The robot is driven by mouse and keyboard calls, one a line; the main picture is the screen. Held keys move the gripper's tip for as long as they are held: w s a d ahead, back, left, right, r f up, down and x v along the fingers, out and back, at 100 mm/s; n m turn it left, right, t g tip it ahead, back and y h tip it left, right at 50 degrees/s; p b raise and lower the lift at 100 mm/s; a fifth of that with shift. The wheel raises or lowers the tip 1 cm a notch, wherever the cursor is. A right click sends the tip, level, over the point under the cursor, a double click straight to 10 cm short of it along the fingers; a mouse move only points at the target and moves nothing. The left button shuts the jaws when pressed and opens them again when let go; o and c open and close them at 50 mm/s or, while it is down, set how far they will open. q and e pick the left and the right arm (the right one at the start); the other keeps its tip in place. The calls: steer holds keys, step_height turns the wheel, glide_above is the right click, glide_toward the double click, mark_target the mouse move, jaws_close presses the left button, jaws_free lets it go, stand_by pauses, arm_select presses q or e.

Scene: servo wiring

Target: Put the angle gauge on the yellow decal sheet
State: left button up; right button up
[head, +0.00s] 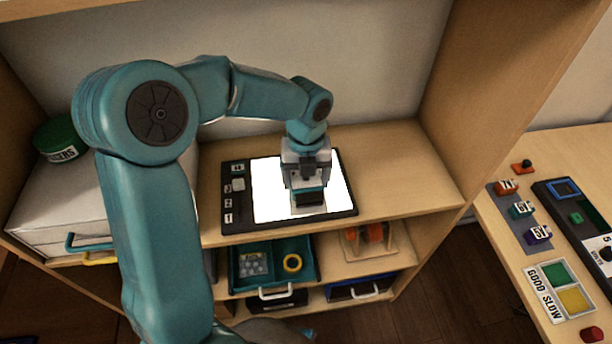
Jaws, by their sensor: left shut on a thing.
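My left gripper (308,196) points down over the bright white panel of a black-framed pad (345,205) on the cabinet's top shelf. It is shut on a small dark thing, mostly hidden by the jaws. I cannot tell whether this is the angle gauge, or whether it touches the panel. No other thing in view can be made out as the angle gauge. I cannot make out a yellow decal sheet for certain; a yellow square (574,300) shows on the GOOD SLOW card at the right. My right gripper is out of view.
A green round tin (58,138) stands at the left on a pale box (50,205). The shelf right of the pad is bare. Small labelled blocks stand on the right table (520,270).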

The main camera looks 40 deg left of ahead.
arm_select(q)
steer(key=shift+f, duration=0.1)
steer(key=o, duration=1.1)
steer(key=shift+w+f, duration=0.1)
steer(key=shift+r, duration=0.3)
step_height(320, 180, up, 7)
steer(key=shift+r+p, duration=0.15)
steer(key=shift+p, duration=0.3)
